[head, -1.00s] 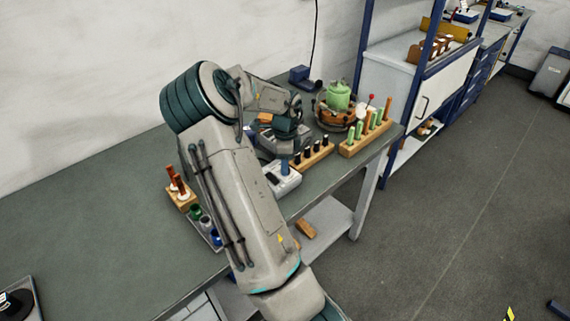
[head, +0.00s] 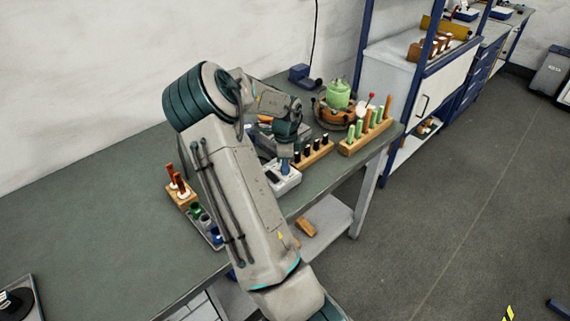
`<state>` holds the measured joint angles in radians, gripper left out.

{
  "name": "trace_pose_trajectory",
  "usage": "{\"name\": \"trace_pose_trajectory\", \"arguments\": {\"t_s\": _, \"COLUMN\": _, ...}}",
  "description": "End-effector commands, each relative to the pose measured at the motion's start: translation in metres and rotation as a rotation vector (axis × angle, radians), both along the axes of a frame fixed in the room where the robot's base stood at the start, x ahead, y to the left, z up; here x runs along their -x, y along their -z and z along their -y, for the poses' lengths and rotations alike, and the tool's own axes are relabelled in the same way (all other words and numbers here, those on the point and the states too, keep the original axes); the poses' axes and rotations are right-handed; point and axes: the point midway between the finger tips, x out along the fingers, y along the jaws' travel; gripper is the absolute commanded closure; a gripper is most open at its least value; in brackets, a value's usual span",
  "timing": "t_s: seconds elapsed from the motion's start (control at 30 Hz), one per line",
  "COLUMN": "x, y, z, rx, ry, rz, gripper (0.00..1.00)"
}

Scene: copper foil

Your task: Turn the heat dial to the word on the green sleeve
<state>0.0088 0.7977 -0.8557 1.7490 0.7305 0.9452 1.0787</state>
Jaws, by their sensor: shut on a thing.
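A white box (head: 285,181) with a dark panel on its front stands near the table's front edge; I take it for the heat unit. My gripper (head: 285,163) points down onto its top and is shut there, on what seems to be the heat dial. The narrow blue part at its tip meets the box. The dial's face and markings are hidden or too small to read. Green sleeves (head: 351,134) show on upright pieces in a wooden rack (head: 352,149) to the right. No word on them is legible.
A wooden rack with black-topped pieces (head: 316,157) stands just right of the box. A green vessel (head: 339,95) in a round brown holder is behind. A block with orange-brown pegs (head: 182,199) and a tray of coloured cups (head: 207,226) are at left. The table's left side is mostly clear.

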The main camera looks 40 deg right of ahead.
Motion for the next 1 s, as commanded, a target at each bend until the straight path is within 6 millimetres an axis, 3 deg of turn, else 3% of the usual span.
{"name": "trace_pose_trajectory", "arguments": {"t_s": 0.27, "x": -0.0005, "y": 0.0018, "z": 0.0005, "rx": 0.001, "ry": -0.155, "rz": 0.002, "gripper": 0.95}}
{"name": "trace_pose_trajectory", "arguments": {"t_s": 1.0, "x": -0.0005, "y": 0.002, "z": 0.0009, "rx": 0.003, "ry": -0.849, "rz": 0.002, "gripper": 0.95}}
